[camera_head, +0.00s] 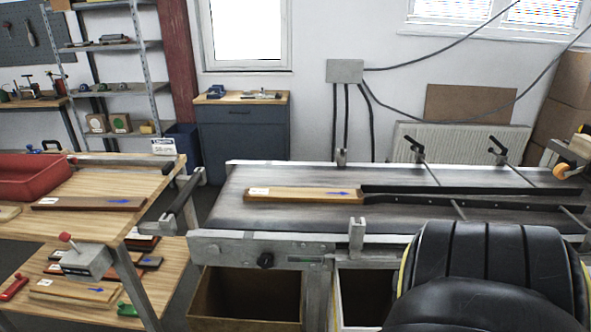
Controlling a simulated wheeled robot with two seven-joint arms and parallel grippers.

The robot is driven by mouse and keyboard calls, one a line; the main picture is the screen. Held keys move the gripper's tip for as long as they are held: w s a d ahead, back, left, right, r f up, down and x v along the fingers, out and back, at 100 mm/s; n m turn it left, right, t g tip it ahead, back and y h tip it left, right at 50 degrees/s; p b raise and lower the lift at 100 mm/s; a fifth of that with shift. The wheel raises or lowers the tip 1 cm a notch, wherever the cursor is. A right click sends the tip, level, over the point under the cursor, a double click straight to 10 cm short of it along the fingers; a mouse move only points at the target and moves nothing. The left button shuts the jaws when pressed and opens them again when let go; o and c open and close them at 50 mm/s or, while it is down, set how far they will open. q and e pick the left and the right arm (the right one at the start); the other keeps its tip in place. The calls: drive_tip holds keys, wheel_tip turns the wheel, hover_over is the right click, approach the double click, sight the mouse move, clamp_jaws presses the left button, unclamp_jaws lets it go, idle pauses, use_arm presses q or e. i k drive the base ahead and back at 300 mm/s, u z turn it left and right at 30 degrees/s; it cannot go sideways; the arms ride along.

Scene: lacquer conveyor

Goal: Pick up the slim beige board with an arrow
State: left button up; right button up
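A slim beige board (300,195) lies flat on the conveyor belt (270,215), left of its middle. It has a white label at its left end and a blue arrow pointing right near its right end. Its right end meets the start of the dark guide rails (450,189). A second light board (72,291) with a blue arrow lies on the lower shelf at the left. Neither of my grippers can be made out in the head view.
A wooden table (95,180) at left holds a red bin (30,177) and a dark brown board (88,204) with a blue arrow. Several other boards lie on its lower shelf. A large black padded shape (490,275) hides the conveyor's front right. Open boxes (245,295) stand below the conveyor.

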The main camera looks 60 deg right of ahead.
sight(260, 194)
drive_tip(key=z, duration=0.7)
drive_tip(key=i, duration=0.9)
drive_tip(key=z, duration=0.85)
